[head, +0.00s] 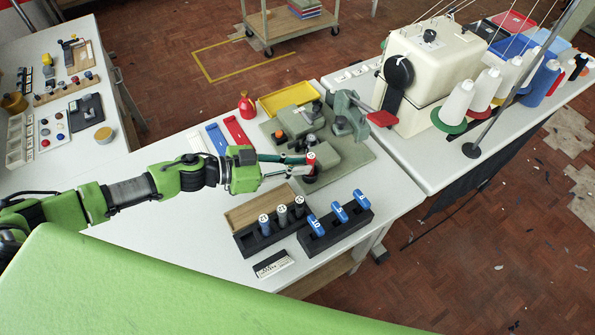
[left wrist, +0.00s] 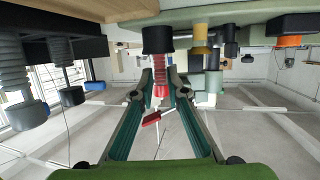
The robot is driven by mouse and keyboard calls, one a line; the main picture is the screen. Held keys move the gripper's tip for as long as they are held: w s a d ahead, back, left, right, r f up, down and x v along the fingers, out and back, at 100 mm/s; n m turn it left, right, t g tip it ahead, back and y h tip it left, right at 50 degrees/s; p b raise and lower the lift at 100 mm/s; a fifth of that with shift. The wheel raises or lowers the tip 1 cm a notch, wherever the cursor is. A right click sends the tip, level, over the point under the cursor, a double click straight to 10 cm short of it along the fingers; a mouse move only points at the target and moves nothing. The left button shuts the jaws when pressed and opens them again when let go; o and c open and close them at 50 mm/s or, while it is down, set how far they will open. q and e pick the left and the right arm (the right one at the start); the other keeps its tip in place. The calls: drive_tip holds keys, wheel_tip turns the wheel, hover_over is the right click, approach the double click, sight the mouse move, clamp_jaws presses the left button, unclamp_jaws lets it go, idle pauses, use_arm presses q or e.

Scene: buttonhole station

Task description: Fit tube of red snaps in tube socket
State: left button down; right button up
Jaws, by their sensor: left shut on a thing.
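The tube of red snaps (head: 311,159) has a pale, marked cap and a red body, and stands about upright at the green press. My left gripper (head: 293,159) reaches it from the left, with its fingers shut on it. In the left wrist view, which looks upside down, the red tube (left wrist: 160,92) is between the fingertips (left wrist: 160,85). A black round holder (left wrist: 158,39), which looks like the tube socket, lies in line with the tube's lower end. I cannot tell how deep the tube sits in it. My right gripper is not in view.
A dark rack (head: 246,245) with several white-capped tubes and a rack of blue-handled tools (head: 345,231) stand in front. The green press (head: 350,153) is close behind the tube. A red bottle (head: 246,106) and yellow tray (head: 291,97) stand farther back.

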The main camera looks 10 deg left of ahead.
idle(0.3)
use_arm(q)
drive_tip(key=shift+f, duration=0.35)
drive_tip(key=c, duration=2)
unclamp_jaws()
